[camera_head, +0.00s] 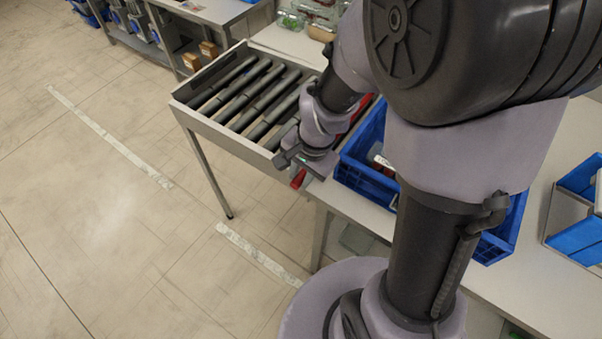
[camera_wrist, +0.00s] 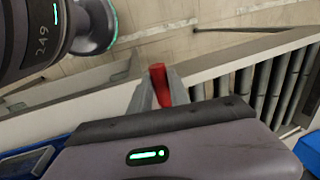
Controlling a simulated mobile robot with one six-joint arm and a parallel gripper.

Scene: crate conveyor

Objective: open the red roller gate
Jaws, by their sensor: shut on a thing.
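The red roller gate shows as a red bar (camera_head: 357,112) at the right end of the roller conveyor (camera_head: 226,130), partly hidden behind my arm. A red end piece (camera_head: 298,179) sticks out below my gripper (camera_head: 300,165) at the conveyor's near corner. In the wrist view, my gripper (camera_wrist: 160,88) has its two fingers on either side of the red piece (camera_wrist: 160,84) and is shut on it. The rest of the gate is hidden in the wrist view.
Blue crates (camera_head: 362,150) stand on the white table right beside the gate, one holding items. The conveyor's dark rollers are empty, and the floor to the left is clear.

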